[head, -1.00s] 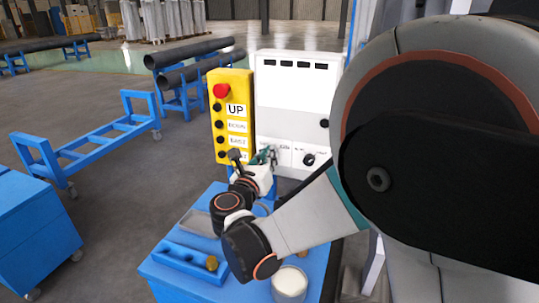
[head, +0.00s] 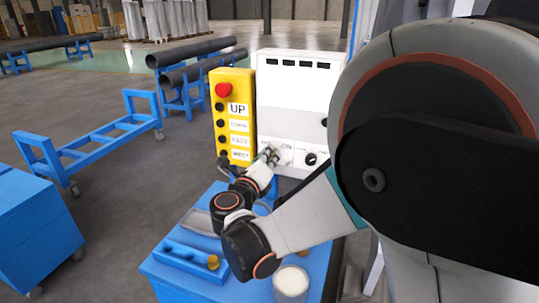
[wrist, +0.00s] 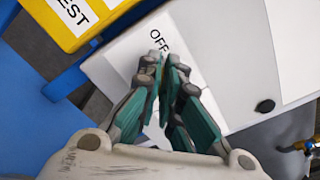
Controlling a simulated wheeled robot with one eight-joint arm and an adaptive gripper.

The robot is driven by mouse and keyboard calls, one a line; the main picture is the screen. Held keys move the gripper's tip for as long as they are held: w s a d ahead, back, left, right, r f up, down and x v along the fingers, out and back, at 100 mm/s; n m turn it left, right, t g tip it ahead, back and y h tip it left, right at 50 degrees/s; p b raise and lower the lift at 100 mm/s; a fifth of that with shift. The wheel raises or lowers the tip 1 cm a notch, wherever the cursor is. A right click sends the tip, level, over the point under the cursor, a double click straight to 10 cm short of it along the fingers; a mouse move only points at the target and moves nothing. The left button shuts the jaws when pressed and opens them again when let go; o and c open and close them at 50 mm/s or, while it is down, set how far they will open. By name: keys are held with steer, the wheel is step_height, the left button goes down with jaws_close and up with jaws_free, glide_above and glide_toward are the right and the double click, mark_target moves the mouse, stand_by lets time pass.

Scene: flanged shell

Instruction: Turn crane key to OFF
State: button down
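The white control panel (head: 297,95) stands upright behind the blue cart. My gripper (head: 268,155) is at its lower left, with the ON label (head: 287,147) just right of the fingers. In the wrist view my gripper (wrist: 168,70) points at the panel face, and the OFF label (wrist: 159,41) shows just beyond the fingertips. The fingers are drawn close together. A thin dark brownish piece, apparently the crane key (wrist: 170,84), shows between the pads. Most of the key is hidden by the fingers, so its angle cannot be told.
A yellow button box (head: 232,112) with a red button stands directly left of the panel. A black knob (head: 311,159) is to the right of my gripper. The blue cart (head: 165,280) below holds a tray and a white cup (head: 291,283).

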stand_by(0.3)
steer(key=c, duration=1.8)
jaws_free()
steer(key=shift+s, duration=0.1)
steer(key=v, duration=1.2)
